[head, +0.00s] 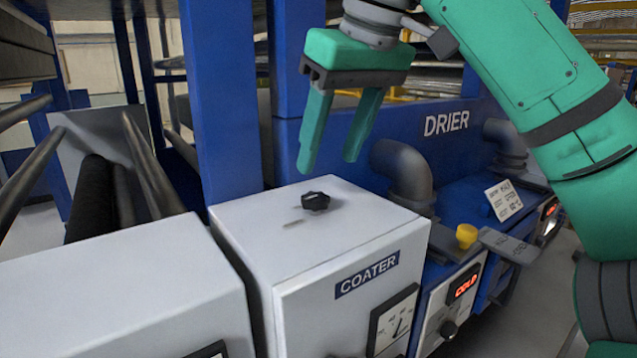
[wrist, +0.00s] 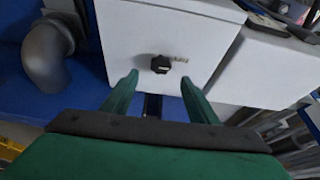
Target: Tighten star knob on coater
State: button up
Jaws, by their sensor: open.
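The star knob (head: 315,201) is small and black and sits on the top face of the white box labelled COATER (head: 340,262). In the wrist view the knob (wrist: 160,64) shows on the white face, a little beyond my fingertips and between their lines. My gripper (head: 333,165) is green, points down and is open and empty. In the head view it is above the knob and apart from it. The wrist view shows both fingers of my gripper (wrist: 158,82) spread wide. A small slot-like mark lies beside the knob.
A blue DRIER housing (head: 450,122) with grey elbow pipes (head: 402,170) stands behind and to the right. A yellow knob (head: 466,235) and a COLD display (head: 465,286) are right of the coater. Black rollers (head: 92,200) and a blue post (head: 222,100) are at left.

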aim_at(316, 197)
jog(key=x, duration=0.7)
jog(key=shift+f, duration=0.15)
jog(key=c, duration=1)
jog(key=shift+c, duration=0.2)
jog(key=shift+m, duration=0.4)
jog(key=shift+s+a+m+t+h, duration=0.15)
jog(key=shift+m+h, duration=0.4)
jog(key=shift+m, duration=0.65)
jog(key=shift+a+m+t+h, duration=0.1)
jog(key=shift+m+t+h, duration=0.15)
jog(key=shift+m+h, duration=0.65)
jog(key=shift+m+y, duration=0.35)
jog(key=shift+m, duration=0.05)
